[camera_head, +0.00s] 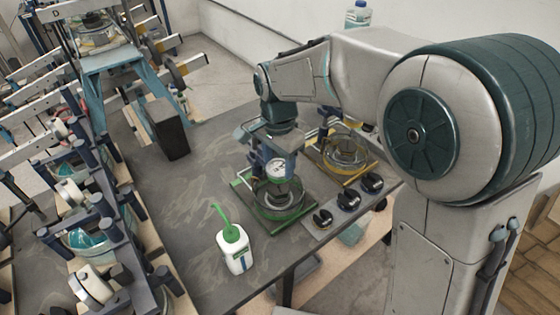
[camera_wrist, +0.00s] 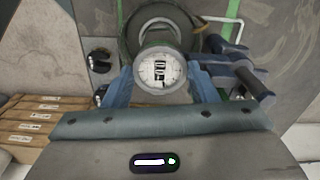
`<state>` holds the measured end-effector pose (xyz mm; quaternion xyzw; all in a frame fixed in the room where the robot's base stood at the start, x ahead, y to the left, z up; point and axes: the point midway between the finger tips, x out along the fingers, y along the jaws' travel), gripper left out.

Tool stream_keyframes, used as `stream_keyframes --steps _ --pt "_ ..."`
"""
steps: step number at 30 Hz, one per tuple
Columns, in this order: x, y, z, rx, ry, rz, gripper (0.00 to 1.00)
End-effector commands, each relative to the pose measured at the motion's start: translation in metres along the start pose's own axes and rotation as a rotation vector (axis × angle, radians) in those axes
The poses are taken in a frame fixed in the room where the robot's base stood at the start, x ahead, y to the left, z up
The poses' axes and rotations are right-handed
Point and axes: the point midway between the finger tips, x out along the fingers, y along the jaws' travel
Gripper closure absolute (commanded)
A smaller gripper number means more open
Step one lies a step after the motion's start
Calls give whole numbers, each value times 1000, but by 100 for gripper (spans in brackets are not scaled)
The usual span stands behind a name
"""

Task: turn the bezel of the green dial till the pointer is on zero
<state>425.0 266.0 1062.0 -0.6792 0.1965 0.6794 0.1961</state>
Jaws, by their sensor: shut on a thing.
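The dial (camera_head: 276,170) has a white round face and stands above the green-framed lever stand (camera_head: 284,213) on the bench. The fingers hide the sides of the bezel.
A yellow-framed stand (camera_head: 348,181) is just behind to the right. Black knobs (camera_head: 348,200) line the bench's right edge. A white bottle (camera_head: 236,252) with a green spout stands in front. A dark block (camera_head: 166,128) stands at left; the bench (camera_head: 180,205) between is clear.

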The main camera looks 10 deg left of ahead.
Motion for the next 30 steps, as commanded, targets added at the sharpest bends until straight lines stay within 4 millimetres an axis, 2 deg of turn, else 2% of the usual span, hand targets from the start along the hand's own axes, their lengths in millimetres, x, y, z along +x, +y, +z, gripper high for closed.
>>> stream_keyframes --steps 9,22,23,25,30 --pt "-1 0 -1 85 2 -3 70" --pt "-1 0 -1 93 2 -2 70" --pt "-1 0 -1 93 2 -2 45" --pt "-1 0 -1 93 2 -2 25" --pt "-1 0 0 92 1 -1 25"
